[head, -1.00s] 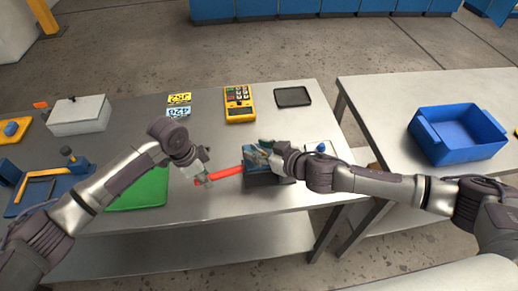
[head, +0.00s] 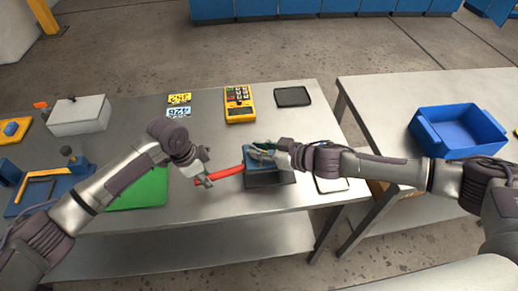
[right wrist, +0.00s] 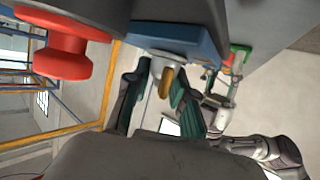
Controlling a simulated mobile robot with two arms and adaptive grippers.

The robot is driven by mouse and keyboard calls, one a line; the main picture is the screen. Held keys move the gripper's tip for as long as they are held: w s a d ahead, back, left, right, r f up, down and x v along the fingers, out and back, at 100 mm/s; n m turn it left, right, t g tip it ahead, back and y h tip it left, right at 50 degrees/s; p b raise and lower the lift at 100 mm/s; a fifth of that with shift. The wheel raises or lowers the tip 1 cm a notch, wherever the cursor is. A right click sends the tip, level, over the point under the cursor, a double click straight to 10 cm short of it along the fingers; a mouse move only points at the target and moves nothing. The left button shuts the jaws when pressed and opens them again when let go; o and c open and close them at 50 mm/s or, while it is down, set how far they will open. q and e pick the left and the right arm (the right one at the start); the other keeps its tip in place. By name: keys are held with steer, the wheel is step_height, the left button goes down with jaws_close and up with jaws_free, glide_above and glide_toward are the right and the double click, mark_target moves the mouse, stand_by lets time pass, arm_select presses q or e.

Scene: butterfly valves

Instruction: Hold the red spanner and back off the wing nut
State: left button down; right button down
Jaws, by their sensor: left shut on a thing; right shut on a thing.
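The red spanner (head: 225,173) lies across the front of the table, its right end against the blue and dark valve block (head: 270,179). My left gripper (head: 203,180) is shut on the spanner near its left end. My right gripper (head: 262,150) is at the top of the block, shut on the wing nut. In the right wrist view its dark green fingers (right wrist: 160,100) are around the brass-coloured wing nut (right wrist: 167,82), below a blue part (right wrist: 178,38). The wing nut is not clear in the head view.
A yellow meter (head: 239,104) and a black tray (head: 293,97) lie behind the block. A green mat (head: 140,191) is at left under my left arm. A blue bin (head: 458,134) stands on the right table. A red rounded part (right wrist: 70,50) shows in the right wrist view.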

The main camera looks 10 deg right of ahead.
steer(key=n+g+y, duration=0.1)
steer(key=n+g, duration=0.2)
steer(key=n+g+y, duration=0.2)
steer(key=n+g, duration=0.1)
steer(key=shift+w+g, duration=0.1)
steer(key=shift+g, duration=0.3)
steer(key=n+g, duration=0.4)
steer(key=shift+f+n+g+h, duration=0.1)
steer(key=shift+n+g+h, duration=0.2)
steer(key=shift+n+g, duration=0.5)
steer(key=shift+s+f+g, duration=0.1)
steer(key=shift+s+g, duration=0.1)
steer(key=shift+g, duration=0.2)
steer(key=c, duration=1)
jaws_free()
steer(key=shift+o, duration=0.2)
step_height(320, 180, up, 10)
steer(key=shift+w+r, duration=0.1)
